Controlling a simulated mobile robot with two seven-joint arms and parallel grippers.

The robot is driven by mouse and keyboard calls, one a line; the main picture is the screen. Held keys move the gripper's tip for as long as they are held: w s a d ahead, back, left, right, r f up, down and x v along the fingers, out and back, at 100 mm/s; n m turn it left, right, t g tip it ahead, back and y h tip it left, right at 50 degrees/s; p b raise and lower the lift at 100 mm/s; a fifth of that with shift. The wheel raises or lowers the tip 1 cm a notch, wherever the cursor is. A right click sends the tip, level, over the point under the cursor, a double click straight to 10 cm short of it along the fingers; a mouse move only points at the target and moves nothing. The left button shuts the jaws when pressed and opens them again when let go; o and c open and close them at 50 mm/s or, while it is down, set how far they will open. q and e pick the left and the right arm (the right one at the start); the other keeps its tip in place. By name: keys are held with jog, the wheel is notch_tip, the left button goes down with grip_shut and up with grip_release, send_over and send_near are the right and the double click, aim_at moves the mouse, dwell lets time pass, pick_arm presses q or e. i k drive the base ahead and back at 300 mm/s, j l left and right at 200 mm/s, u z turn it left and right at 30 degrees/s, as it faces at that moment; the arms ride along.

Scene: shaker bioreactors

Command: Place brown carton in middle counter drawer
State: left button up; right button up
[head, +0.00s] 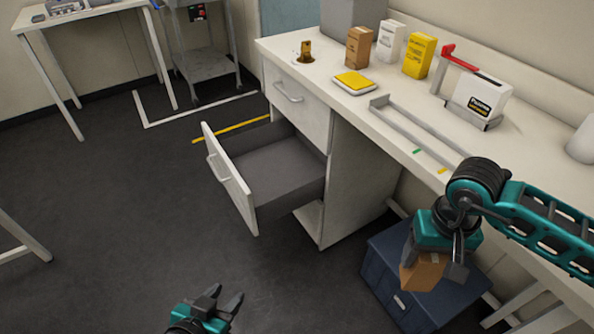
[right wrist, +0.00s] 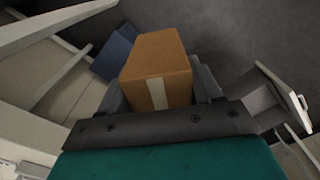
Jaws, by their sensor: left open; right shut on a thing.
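My right gripper (head: 432,270) is shut on a brown carton (head: 422,274) and holds it in the air, to the right of the counter drawers. The carton fills the middle of the right wrist view (right wrist: 158,65), between the fingers, with a pale tape strip on it. The middle counter drawer (head: 232,182) is pulled far out below a shut top drawer (head: 300,105); its visible grey floor is bare. The open drawer also shows at the right of the right wrist view (right wrist: 285,105). My left gripper (head: 226,297) is open and empty, low in front of the drawer.
A dark blue cabinet (head: 385,270) stands under the counter, behind the held carton. On the counter (head: 400,128) stand a brown box (head: 358,48), a white box (head: 391,40), a yellow box (head: 419,55) and a white device (head: 478,98). The floor left of the drawer is clear.

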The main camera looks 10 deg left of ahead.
aim_at(262, 181)
jog(key=i+j, duration=0.15)
jog(key=j, duration=0.2)
jog(key=i+j+z, duration=0.1)
jog(key=j, duration=0.3)
jog(key=i+j, duration=0.2)
jog(key=j, duration=0.15)
jog(key=i+j+z, duration=0.1)
jog(key=j, duration=0.3)
jog(key=i+j, duration=0.15)
jog(key=j, duration=0.2)
jog(key=i+j+z, duration=0.15)
jog(key=j, duration=0.25)
jog(key=i+j, duration=0.35)
jog(key=i+j+z, duration=0.15)
jog(key=i+j, duration=0.2)
jog(key=j, duration=0.2)
